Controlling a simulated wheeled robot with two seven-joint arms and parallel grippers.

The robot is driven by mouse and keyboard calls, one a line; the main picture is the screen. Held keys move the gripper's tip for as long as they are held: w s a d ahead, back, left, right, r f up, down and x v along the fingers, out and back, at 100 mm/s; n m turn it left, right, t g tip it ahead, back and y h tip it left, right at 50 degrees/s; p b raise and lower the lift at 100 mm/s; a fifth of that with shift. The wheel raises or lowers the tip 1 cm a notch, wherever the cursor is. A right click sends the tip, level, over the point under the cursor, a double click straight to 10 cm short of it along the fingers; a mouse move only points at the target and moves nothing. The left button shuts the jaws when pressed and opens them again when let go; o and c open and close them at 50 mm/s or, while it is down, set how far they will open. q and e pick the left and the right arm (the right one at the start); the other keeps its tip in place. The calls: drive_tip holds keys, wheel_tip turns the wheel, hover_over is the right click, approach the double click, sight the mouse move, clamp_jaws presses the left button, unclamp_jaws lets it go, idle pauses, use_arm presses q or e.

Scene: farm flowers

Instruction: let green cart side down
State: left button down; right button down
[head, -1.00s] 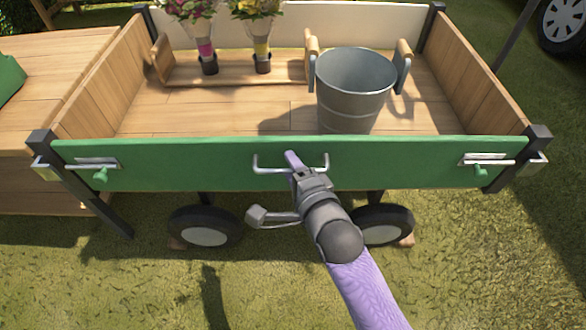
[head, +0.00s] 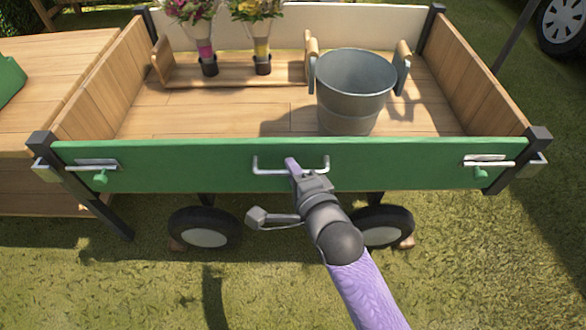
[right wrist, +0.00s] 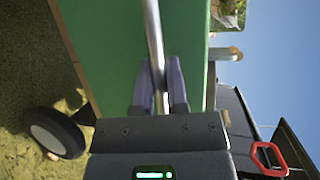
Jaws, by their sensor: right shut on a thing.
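The green cart side (head: 200,165) spans the front of the wooden cart and stands nearly upright; it also shows in the right wrist view (right wrist: 110,50). A metal bar handle (head: 262,169) is fixed at its middle. My right gripper (head: 294,167) is shut on this handle. In the right wrist view the purple fingers (right wrist: 162,85) close around the bar (right wrist: 153,30). A metal latch with a green knob sits at the left end (head: 100,178) and another at the right end (head: 481,174). My left gripper is out of view.
A metal bucket (head: 352,95) stands in the cart close behind the green side. Two flower bunches (head: 205,40) stand in a wooden rack at the back. A wooden table (head: 45,75) adjoins the left. Grass in front is clear beyond the wheels (head: 205,228).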

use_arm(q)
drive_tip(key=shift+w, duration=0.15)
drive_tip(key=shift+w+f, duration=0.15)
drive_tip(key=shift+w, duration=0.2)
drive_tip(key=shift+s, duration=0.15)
use_arm(e)
drive_tip(key=shift+s+f, duration=0.1)
drive_tip(key=shift+s, duration=0.05)
